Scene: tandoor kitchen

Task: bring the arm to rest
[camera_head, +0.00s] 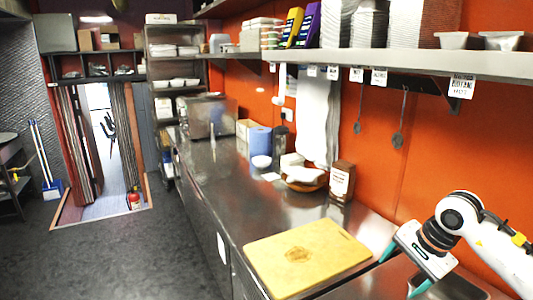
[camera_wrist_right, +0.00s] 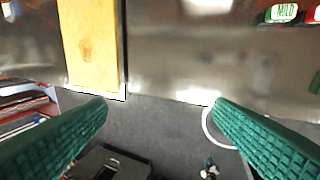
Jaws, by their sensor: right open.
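My right arm comes in from the right in the head view. Its right gripper (camera_head: 402,271) hangs at the front right of the steel counter (camera_head: 203,160), beside the yellow cutting board (camera_head: 330,240). In the right wrist view the green fingers of the right gripper (camera_wrist_right: 160,104) stand wide apart with nothing between them. The cutting board (camera_wrist_right: 88,45) shows beyond them at the upper left, with grey floor below the counter edge. My left gripper is in neither view.
A brown-labelled box (camera_head: 341,181), a basket (camera_head: 304,182) and a white bowl (camera_head: 261,162) stand along the wall side of the counter. A long shelf (camera_head: 420,62) runs above. Open floor (camera_head: 130,245) lies at the left, with a doorway behind.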

